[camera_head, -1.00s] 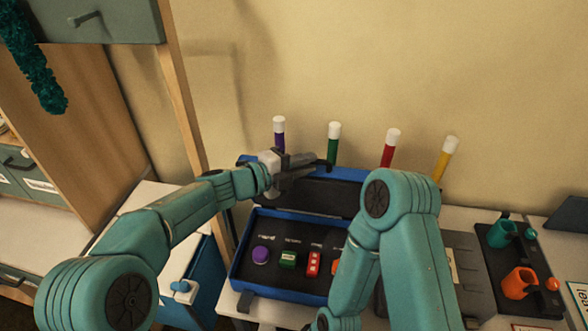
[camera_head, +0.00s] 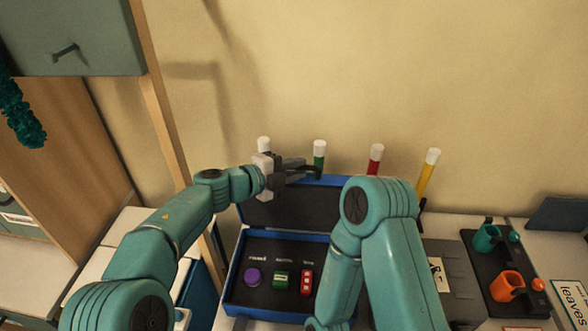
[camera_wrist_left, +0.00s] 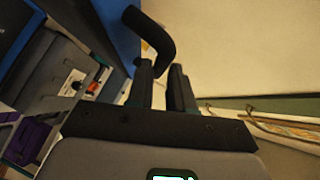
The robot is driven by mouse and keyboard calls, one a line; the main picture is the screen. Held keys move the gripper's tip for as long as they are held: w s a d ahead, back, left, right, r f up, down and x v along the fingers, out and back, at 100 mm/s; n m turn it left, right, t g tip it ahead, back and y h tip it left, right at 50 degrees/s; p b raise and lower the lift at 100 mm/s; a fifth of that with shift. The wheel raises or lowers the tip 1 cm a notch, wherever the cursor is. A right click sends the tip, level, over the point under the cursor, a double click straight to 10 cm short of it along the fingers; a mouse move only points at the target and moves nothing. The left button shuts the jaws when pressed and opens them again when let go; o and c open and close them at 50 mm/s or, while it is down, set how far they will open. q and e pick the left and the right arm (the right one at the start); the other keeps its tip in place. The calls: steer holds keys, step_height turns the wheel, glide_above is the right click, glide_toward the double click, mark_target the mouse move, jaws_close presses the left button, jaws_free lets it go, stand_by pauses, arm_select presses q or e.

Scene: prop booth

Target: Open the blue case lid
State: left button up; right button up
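The blue case (camera_head: 229,287) stands on the counter with its lid (camera_head: 280,208) raised, dark inner face showing. A black curved handle (camera_head: 317,172) is at the lid's top edge; it also shows in the left wrist view (camera_wrist_left: 158,38). My left gripper (camera_head: 304,169) is at this handle. In the left wrist view its fingers (camera_wrist_left: 162,75) have a narrow gap, and the handle's near end appears to sit between their tips. My right arm covers the case's right side; its gripper is out of view.
In the case lie a purple round piece (camera_head: 253,276), a green block (camera_head: 281,280) and a red block (camera_head: 306,283). Several white-capped tubes stand behind the lid. A black tray with a teal cup (camera_head: 486,238) and an orange cup (camera_head: 506,286) is at right.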

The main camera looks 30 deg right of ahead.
arm_select(q)
steer(key=shift+o, duration=1.2)
steer(key=shift+r, duration=0.3)
steer(key=b+v, duration=0.5)
steer(key=v, duration=1.1)
steer(key=shift+s+a, duration=0.15)
steer(key=shift+a, duration=0.15)
